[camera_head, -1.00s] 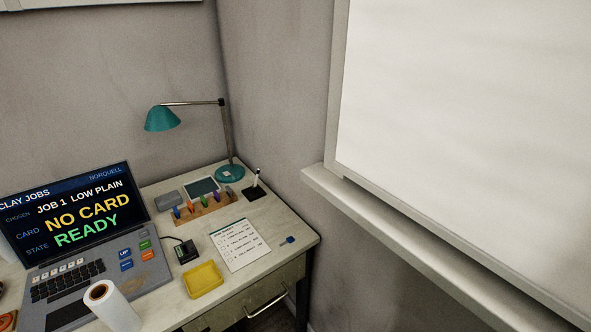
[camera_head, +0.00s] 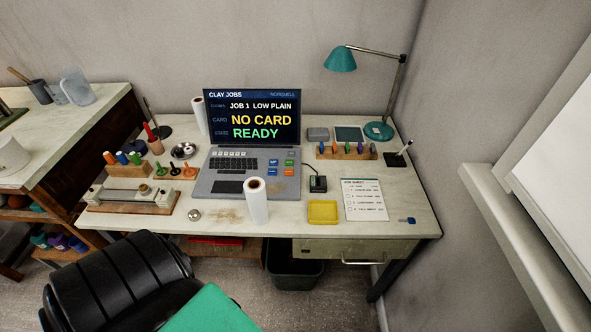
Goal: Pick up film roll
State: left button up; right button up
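A white roll with a brown core (camera_head: 257,205), which looks like the film roll, stands upright on the desk just in front of the laptop. It overlaps the laptop's lower right edge in the picture. A second white roll (camera_head: 199,117) stands behind the laptop at its left, partly hidden by the screen. I cannot tell for certain which one the task means. Neither of my grippers shows in the head view.
The laptop (camera_head: 225,185) is open on the desk (camera_head: 222,222). A yellow tray (camera_head: 322,212) and a job sheet (camera_head: 364,200) lie right of the roll. A wooden rack (camera_head: 127,170) stands left.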

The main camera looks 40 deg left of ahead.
aim_at(254, 187)
jog(key=u, duration=1.55)
